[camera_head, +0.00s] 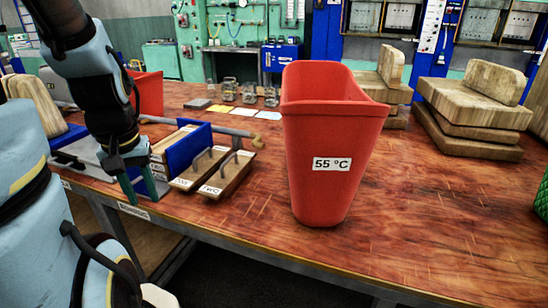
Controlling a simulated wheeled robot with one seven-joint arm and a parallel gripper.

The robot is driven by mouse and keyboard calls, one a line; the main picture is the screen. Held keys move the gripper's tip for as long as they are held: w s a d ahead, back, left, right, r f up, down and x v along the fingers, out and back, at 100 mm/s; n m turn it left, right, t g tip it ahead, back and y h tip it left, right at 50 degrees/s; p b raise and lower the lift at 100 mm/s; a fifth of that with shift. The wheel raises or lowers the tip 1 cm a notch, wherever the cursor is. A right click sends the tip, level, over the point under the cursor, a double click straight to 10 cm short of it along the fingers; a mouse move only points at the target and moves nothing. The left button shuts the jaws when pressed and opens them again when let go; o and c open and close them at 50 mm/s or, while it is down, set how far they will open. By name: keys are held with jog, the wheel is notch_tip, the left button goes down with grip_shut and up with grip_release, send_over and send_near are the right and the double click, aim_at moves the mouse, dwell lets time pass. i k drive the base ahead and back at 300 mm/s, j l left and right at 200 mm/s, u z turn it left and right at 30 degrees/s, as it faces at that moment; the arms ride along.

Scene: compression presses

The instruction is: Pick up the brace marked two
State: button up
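The brace marked two (226,179) is a brown wooden piece with a dark curved handle and a white label at its near end. It lies on the table just left of the red bin. A similar brace (198,172), with a label too small to read surely, lies beside it on the left. My gripper (139,188) points down left of both braces, near the front table edge. Its two teal fingers are apart with nothing seen between them. It is not touching the brace marked two.
A tall red bin (330,190) marked 55 °C stands close right of the braces. Stacked wooden blocks (474,105) and small glass jars (249,93) are farther back. The front right tabletop (420,215) is clear.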

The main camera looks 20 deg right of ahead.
aim_at(232, 171)
jog(key=z, duration=1.15)
jog(key=j+u, duration=0.3)
jog(key=j, duration=0.85)
jog(key=j+u, duration=0.25)
jog(key=j, duration=0.9)
